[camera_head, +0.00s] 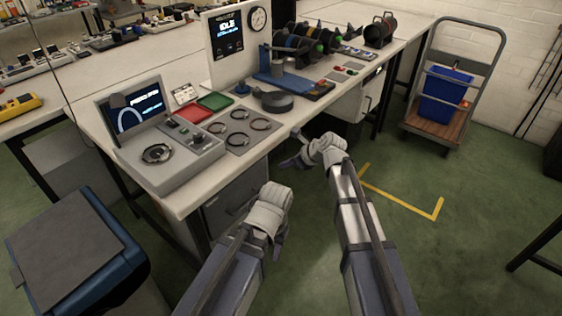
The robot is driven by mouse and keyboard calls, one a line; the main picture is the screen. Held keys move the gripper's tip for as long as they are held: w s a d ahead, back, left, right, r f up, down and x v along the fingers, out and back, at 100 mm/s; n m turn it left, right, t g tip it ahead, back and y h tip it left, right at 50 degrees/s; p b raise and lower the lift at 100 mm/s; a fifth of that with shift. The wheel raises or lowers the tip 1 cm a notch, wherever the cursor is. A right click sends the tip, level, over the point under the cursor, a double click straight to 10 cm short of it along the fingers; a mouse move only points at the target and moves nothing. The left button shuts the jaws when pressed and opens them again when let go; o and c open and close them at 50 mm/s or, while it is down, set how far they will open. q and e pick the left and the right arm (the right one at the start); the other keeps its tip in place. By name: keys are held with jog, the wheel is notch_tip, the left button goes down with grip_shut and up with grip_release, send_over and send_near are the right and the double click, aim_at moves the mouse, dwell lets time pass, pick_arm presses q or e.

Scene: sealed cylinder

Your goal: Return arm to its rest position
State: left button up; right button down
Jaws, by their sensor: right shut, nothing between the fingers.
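My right arm (362,235) reaches up from the bottom right of the head view. My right gripper (293,158) is at its end, shut and empty, in front of the workbench's (180,198) front edge. My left arm (228,270) comes in from the bottom, and my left gripper (279,236) hangs low over the floor in front of the bench. Its fingers are mostly hidden by the wrist, so I cannot tell whether they are open or shut. Neither gripper is seen holding anything.
The bench carries a console with a screen (133,108), a red tray (195,113), a green tray (215,101), several rings and a blue-based fixture (285,83). A blue lidded bin (75,250) stands left; a cart (437,125) stands right. Green floor is open at right.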

jog(key=shift+s+d, duration=0.1)
jog(key=s+d+f+n+g+h, duration=0.2)
jog(key=s+d+f+n+h, duration=0.15)
jog(key=s+d+n, duration=0.7)
jog(key=s+d+f+n+g+h, duration=0.35)
jog(key=s+d+n, duration=0.45)
jog(key=s+n, duration=0.55)
jog(key=s+a+n+h, duration=0.1)
jog(key=s+a+n, duration=0.35)
jog(key=a, duration=0.55)
notch_tip(320, 180, up, 20)
jog(key=p, duration=1.8)
jog(key=shift+w+a+f+p, duration=0.15)
jog(key=shift+f+p, duration=0.05)
jog(key=shift+p, duration=0.2)
